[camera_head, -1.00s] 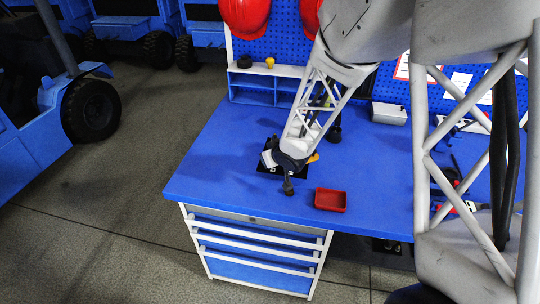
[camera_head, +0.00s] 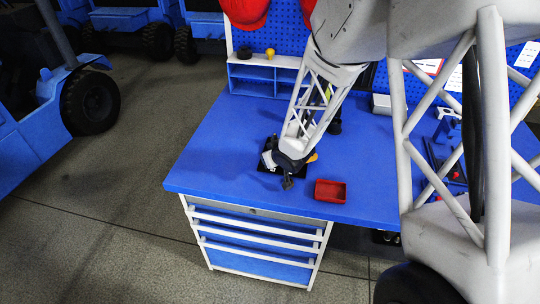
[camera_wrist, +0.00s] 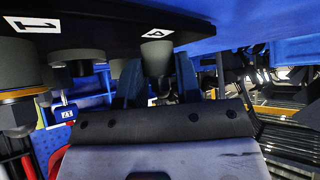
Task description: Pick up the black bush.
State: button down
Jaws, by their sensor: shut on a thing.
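My gripper (camera_wrist: 155,85) is shut on a dark cylinder, which I take to be the black bush (camera_wrist: 157,58); it stands between the two fingers in the wrist view. The bush is by the label 4 of a black plate (camera_wrist: 110,28), and I cannot tell whether it is clear of the plate. In the head view my gripper (camera_head: 288,182) is low over the blue bench, at the front edge of the black plate (camera_head: 267,164). The bush cannot be made out there.
A red tray (camera_head: 330,191) lies just right of my gripper on the blue bench (camera_head: 215,160). Grey cylinders (camera_wrist: 78,55) stand near the held one. A black ring (camera_head: 245,51) and a yellow knob (camera_head: 270,53) sit on the back shelf. The bench's left side is clear.

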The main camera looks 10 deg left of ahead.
jog(key=shift+w+r, duration=0.1)
jog(key=shift+r, duration=0.05)
jog(key=c, duration=0.8)
grip_release()
jog(key=shift+f, duration=0.3)
jog(key=shift+r, duration=0.1)
jog(key=shift+v, duration=3.9)
